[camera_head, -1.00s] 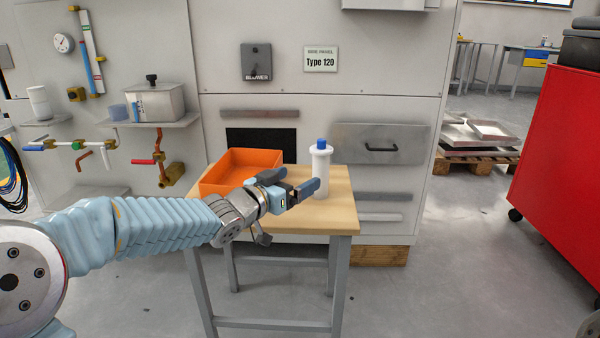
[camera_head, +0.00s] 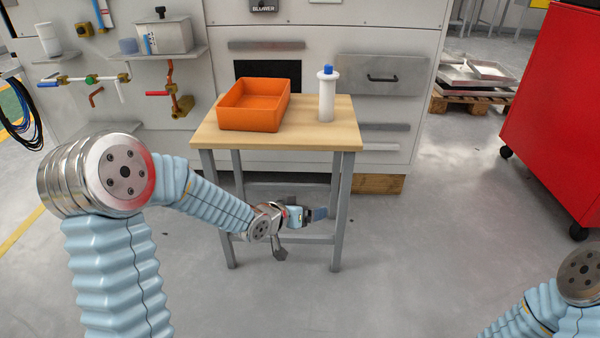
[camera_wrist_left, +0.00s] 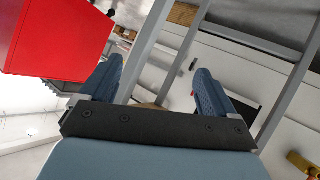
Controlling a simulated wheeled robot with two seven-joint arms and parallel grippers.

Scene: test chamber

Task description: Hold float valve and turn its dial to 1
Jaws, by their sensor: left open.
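The float valve (camera_head: 326,98) is a white cylinder with a flange near its top and a blue dial (camera_head: 327,70). It stands upright on the wooden table's right side; any dial marking is too small to read. My left gripper (camera_head: 322,214) is below the tabletop, in front of the table's legs.
An orange bin (camera_head: 252,105) sits on the wooden table (camera_head: 300,142) left of the valve. The table's metal legs (camera_head: 340,210) are close to my left gripper. A red cabinet (camera_head: 565,110) stands at the right. The floor between is clear.

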